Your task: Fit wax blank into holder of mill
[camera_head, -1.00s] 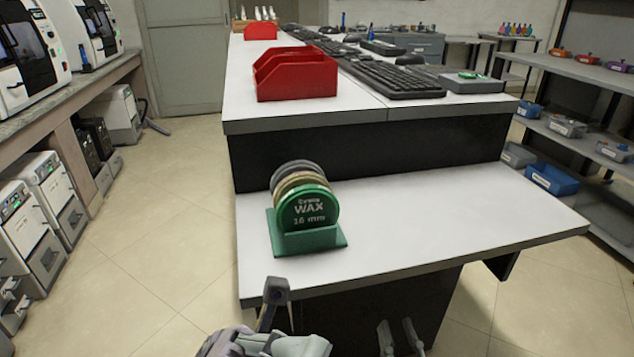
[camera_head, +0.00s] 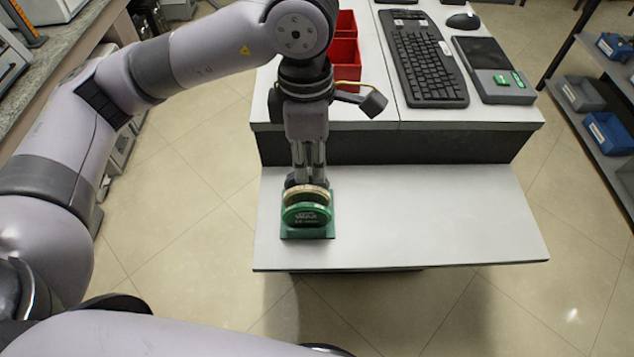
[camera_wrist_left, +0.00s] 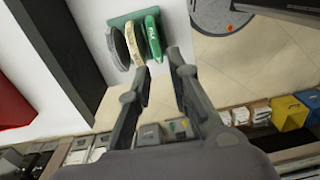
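The green holder rack (camera_head: 307,233) stands on the lower white shelf and bears several wax blanks upright. The front blank is green (camera_head: 306,216), with a beige blank (camera_head: 308,194) behind it and a grey blank (camera_wrist_left: 116,46) at the back, mostly hidden in the head view. My left gripper (camera_head: 309,181) points down over the rack, close to the blanks' tops. In the left wrist view its fingers (camera_wrist_left: 158,63) are apart, with the tips just short of the green blank's edge (camera_wrist_left: 152,36); nothing is held. My right gripper is out of view. The mill's holder cannot be identified.
Red bins (camera_head: 345,62) stand on the upper counter behind the rack, with a keyboard (camera_head: 425,58) and a grey device (camera_head: 492,70) to the right. The lower shelf (camera_head: 430,215) is clear right of the rack. Side shelves (camera_head: 600,115) hold bins.

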